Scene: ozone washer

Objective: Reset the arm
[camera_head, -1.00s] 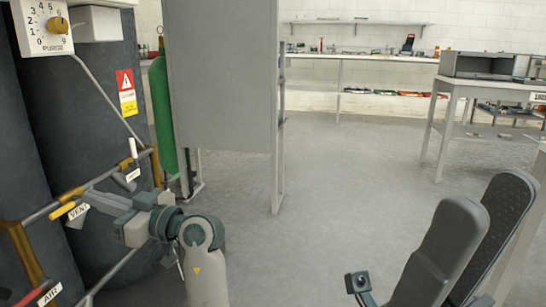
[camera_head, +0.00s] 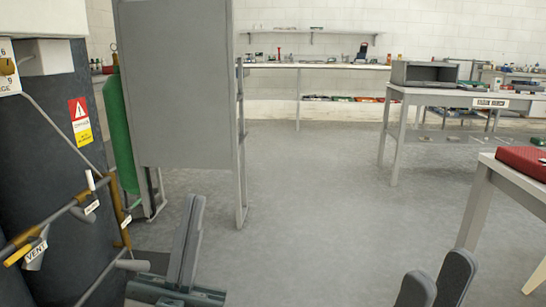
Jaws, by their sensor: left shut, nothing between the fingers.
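My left gripper (camera_head: 190,203) is at the lower left in the head view. Its two grey fingers point up and lie together, with nothing between them. It is in front of the floor, to the right of the pipes. My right gripper (camera_head: 438,266) shows only as two dark rounded fingers at the bottom edge, right of centre. The fingers stand apart with a gap and I see nothing between them. The rest of both arms is mostly out of view.
At the left are dark tanks (camera_head: 48,130), a pipe with a VENT tag (camera_head: 36,254) and a green cylinder (camera_head: 119,130). A grey cabinet (camera_head: 175,90) stands behind. A table with a red case (camera_head: 524,162) is at the right. The middle floor is clear.

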